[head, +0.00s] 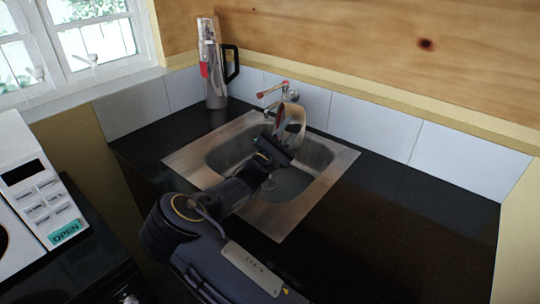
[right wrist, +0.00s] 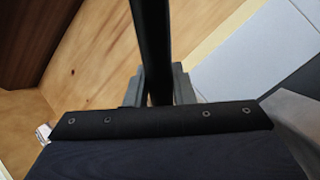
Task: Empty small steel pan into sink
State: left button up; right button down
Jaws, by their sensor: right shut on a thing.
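The small steel pan (head: 296,113) is over the back part of the sink, close to the tap. It is tilted on its side, and its contents cannot be made out. My right gripper (head: 272,148) is above the sink basin, just in front of the pan. In the right wrist view its fingers (right wrist: 160,88) are shut on a black bar, the pan's handle (right wrist: 151,40). The pan's body is not clear in that view. The steel sink (head: 325,178) is set into the dark counter, with my right arm crossing its front. My left gripper is not in view.
The tap (head: 285,90) with red marks stands behind the sink. A tall steel flask (head: 214,75) with a black handle stands at the back left corner. A white microwave (head: 40,195) is at the left. The counter (head: 410,225) right of the sink is clear.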

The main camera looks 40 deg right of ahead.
jog(key=shift+w+a+r, duration=0.15)
jog(key=shift+a, duration=0.15)
jog(key=s+d+f+m+g+y, duration=0.1)
jog(key=s+d+f+m+y, duration=0.1)
jog(key=d, duration=0.2)
jog(key=s+d+f+m+g+y+b, duration=0.1)
jog(key=s+d+f+m+y, duration=0.1)
jog(key=d+f+y, duration=0.1)
jog(key=s+d+f+m+g+y, duration=0.1)
jog(key=s+d+f+m+y, duration=0.1)
jog(key=d+f+m, duration=0.1)
jog(key=shift+s+d+y, duration=0.3)
jog(key=shift+d+y, duration=0.1)
jog(key=shift+d, duration=0.5)
jog(key=s+d+y, duration=0.1)
jog(key=s+d+m+y+p, duration=0.1)
jog(key=d, duration=0.1)
jog(key=s+d+m+y+p, duration=0.1)
jog(key=d+y, duration=0.1)
jog(key=shift+d+f+t, duration=0.1)
jog(key=shift+f+t, duration=0.05)
jog(key=shift+t, duration=0.25)
jog(key=shift+s+d+f+m+y+p, duration=0.1)
jog(key=shift+d+f+m+y+p, duration=0.25)
jog(key=shift+f+y+p, duration=0.15)
